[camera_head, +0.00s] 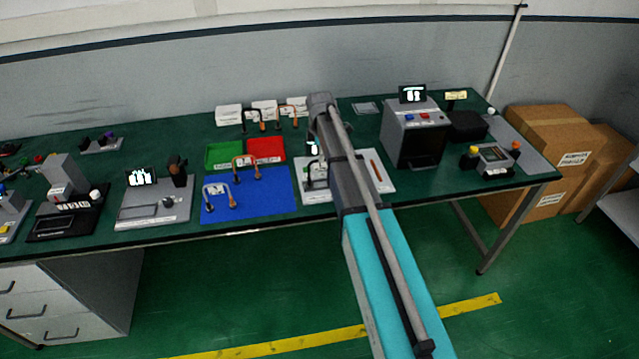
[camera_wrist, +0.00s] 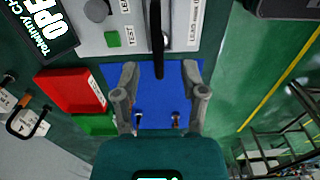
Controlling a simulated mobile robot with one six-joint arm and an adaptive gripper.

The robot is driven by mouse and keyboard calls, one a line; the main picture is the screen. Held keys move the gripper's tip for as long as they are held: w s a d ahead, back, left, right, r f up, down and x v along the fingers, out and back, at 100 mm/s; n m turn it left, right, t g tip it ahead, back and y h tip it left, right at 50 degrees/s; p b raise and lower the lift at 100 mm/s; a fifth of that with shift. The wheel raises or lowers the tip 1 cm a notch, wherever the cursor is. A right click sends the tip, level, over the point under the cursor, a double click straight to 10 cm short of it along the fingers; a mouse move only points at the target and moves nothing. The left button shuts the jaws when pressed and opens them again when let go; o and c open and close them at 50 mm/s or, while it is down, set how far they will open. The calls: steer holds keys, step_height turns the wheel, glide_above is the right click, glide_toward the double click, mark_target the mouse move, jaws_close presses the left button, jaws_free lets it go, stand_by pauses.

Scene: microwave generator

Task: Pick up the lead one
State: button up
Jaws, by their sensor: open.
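The leads are U-shaped. On the blue mat (camera_head: 275,201), a grey lead (camera_head: 219,189) with dark and orange-brown ends stands near the front. An orange lead (camera_head: 246,161) stands behind it. Two small lead ends show on the mat in the wrist view (camera_wrist: 176,119). My gripper (camera_wrist: 162,80) is open above the mat's panel side, with nothing visibly clamped. In the head view, my arm largely hides it.
A red tray (camera_head: 267,149) and green tray (camera_head: 223,155) lie behind the mat. More leads (camera_head: 286,109) stand at the back beside white boxes (camera_head: 229,115). A grey instrument (camera_head: 413,137) stands right of the panel. Another device (camera_head: 154,204) stands left of the mat.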

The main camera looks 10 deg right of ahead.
mark_target(320, 165)
steer(key=shift+f, duration=0.1)
stand_by(0.3)
step_height(320, 165, down, 5)
steer(key=b, duration=0.5)
steer(key=shift+w, duration=0.1)
stand_by(0.6)
jaws_close()
